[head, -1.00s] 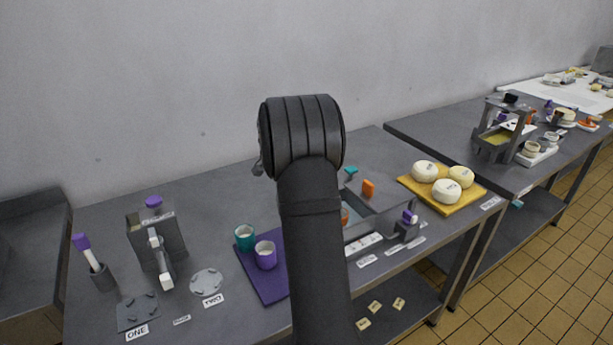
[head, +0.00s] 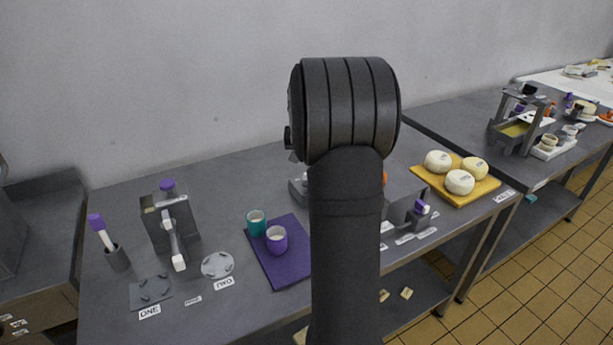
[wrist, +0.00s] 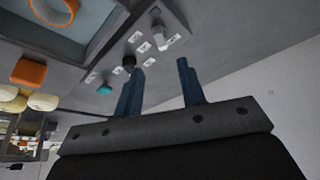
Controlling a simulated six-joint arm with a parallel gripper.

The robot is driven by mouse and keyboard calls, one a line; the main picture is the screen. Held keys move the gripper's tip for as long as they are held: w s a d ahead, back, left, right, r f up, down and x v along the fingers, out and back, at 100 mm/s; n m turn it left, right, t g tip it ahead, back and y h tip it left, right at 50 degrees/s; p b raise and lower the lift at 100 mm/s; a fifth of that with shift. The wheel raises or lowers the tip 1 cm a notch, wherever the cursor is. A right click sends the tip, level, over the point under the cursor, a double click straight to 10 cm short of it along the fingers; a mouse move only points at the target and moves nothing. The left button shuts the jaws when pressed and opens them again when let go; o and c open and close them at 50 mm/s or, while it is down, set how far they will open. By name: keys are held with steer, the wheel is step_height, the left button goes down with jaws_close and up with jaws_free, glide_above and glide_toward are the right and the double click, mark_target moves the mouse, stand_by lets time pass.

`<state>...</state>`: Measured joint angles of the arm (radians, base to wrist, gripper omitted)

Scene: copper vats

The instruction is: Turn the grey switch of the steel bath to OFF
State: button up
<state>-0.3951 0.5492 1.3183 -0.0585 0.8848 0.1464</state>
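The steel bath (head: 402,207) is mostly hidden behind my arm in the head view; its right end shows. In the wrist view the bath's grey rim (wrist: 108,30) is at upper left. Beside it is a grey panel with several small white labels and a grey switch-like block with a pale tip (wrist: 159,36). A dark knob (wrist: 128,61) is near the left fingertip. I cannot tell which is the grey switch or how it is set. My gripper (wrist: 160,66) is open and empty, its blue fingers apart, near the panel. It is hidden in the head view.
A yellow board (head: 482,190) with white cheeses is to the right. A purple mat (head: 285,268) with two cups is to the left. A grey press (head: 165,225) is farther left.

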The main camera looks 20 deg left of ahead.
steer(key=x, duration=1.1)
steer(key=shift+w, duration=0.1)
